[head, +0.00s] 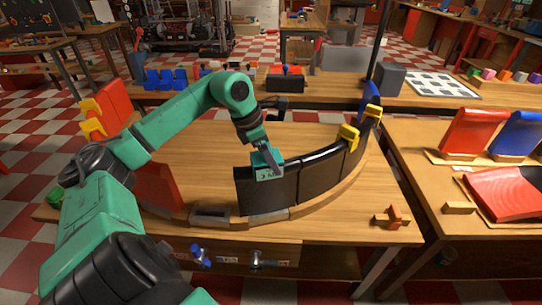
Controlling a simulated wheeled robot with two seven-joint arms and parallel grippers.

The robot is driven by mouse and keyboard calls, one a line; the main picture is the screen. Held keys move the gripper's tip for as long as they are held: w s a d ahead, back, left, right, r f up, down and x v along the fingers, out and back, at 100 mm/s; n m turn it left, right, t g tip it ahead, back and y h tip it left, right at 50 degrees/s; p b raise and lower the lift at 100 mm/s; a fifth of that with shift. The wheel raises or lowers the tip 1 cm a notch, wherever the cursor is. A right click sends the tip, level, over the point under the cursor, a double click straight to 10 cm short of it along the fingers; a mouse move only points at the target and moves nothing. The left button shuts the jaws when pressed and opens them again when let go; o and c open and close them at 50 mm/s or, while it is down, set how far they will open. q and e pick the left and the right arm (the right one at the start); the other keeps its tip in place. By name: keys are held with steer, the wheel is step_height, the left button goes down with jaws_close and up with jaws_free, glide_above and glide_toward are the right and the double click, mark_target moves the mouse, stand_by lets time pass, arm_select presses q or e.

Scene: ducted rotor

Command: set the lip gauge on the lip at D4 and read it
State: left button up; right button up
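A curved wall of dark panels (323,172) stands on a wooden arc base on the table. The lip gauge (268,173), a small teal block with a pale label, is at the top edge of the wall's left panel. It overlaps the lip in the head view; whether it is fully seated, I cannot tell. My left gripper (268,158) reaches down from above and is closed around the gauge, its fingers partly hidden. The label is too small to read, and no D4 mark is legible. My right gripper is not in view.
Yellow clamps (349,137) sit on the wall's right part. A red panel (158,186) stands left of the wall, by an empty grey slot (210,214) in the base. A small orange-and-wood piece (393,216) lies at the table's right front. A side table (440,190) holds red and blue panels.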

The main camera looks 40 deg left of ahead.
arm_select(q)
steer(key=shift+f+b, duration=0.25)
steer(key=shift+b, duration=0.1)
stand_by(0.4)
steer(key=o, duration=1.2)
steer(key=shift+o, duration=0.2)
steer(key=shift+s+a+r, duration=0.1)
steer(key=shift+r, duration=0.2)
steer(key=v, duration=1.4)
steer(key=shift+f, duration=0.1)
